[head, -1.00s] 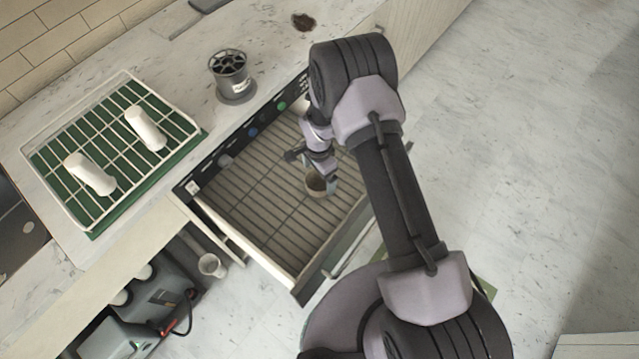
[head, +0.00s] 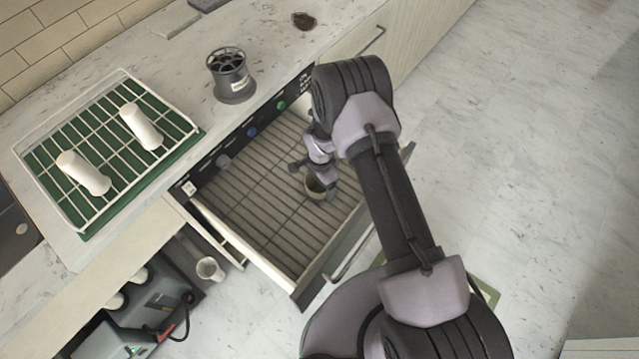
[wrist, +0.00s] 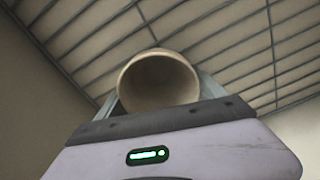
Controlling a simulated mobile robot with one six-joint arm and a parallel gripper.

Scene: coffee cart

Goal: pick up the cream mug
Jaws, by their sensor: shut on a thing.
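The cream mug (head: 314,188) is inside the open drawer (head: 260,205), towards its right end in the head view. My gripper (head: 322,182) is shut on the mug. In the wrist view the mug (wrist: 158,80) sits between my two fingers, its round open mouth facing the camera. The fingers show on both sides of it. The mug's far side and base are hidden, and I cannot tell whether it touches the slatted drawer floor.
A green mat with a white wire rack (head: 60,205) holding two white cylinders lies on the counter. A dark grey holder (head: 232,78) stands behind the drawer. A white mug (head: 210,269) and a grey machine (head: 140,315) are lower left. Drawer walls surround my gripper.

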